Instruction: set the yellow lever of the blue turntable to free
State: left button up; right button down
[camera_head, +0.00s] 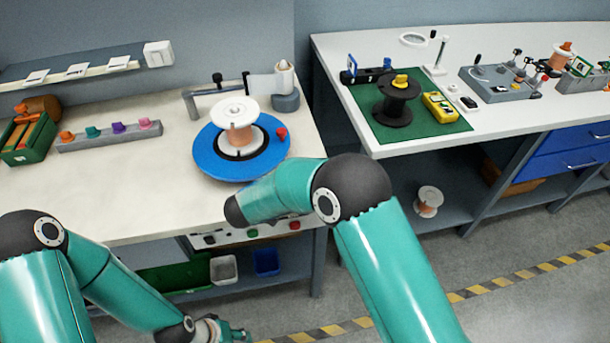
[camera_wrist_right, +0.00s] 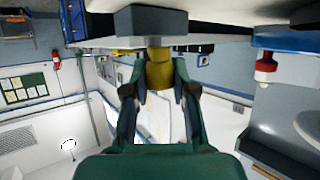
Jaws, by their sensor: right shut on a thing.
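The blue turntable (camera_head: 212,166) is on the left bench, with a white-flanged copper spool (camera_head: 240,135) on it and a red knob (camera_head: 282,134) at its right edge. Its rim also shows at the upper right of the right wrist view (camera_wrist_right: 290,41). The yellow lever (camera_wrist_right: 159,70) stands at a dark block (camera_wrist_right: 150,20) in the right wrist view, between my right fingers. My right gripper (camera_wrist_right: 158,92) is shut on it. In the head view my right arm hides that gripper and the lever. My left gripper (camera_head: 228,331) is low at the bottom edge, away from the bench.
A grey bracket (camera_head: 192,104) stands behind the turntable. A rack with coloured knobs (camera_head: 110,135) is at left. A front panel (camera_head: 225,239) with black, green and red knobs is below the bench edge. The right bench holds a green mat (camera_head: 440,130) with a black spool.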

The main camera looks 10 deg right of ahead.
jog(key=c, duration=0.9)
grip_release()
jog(key=shift+w, duration=0.15)
jog(key=v, duration=0.7)
jog(key=shift+s+a, duration=0.2)
jog(key=shift+s, duration=0.05)
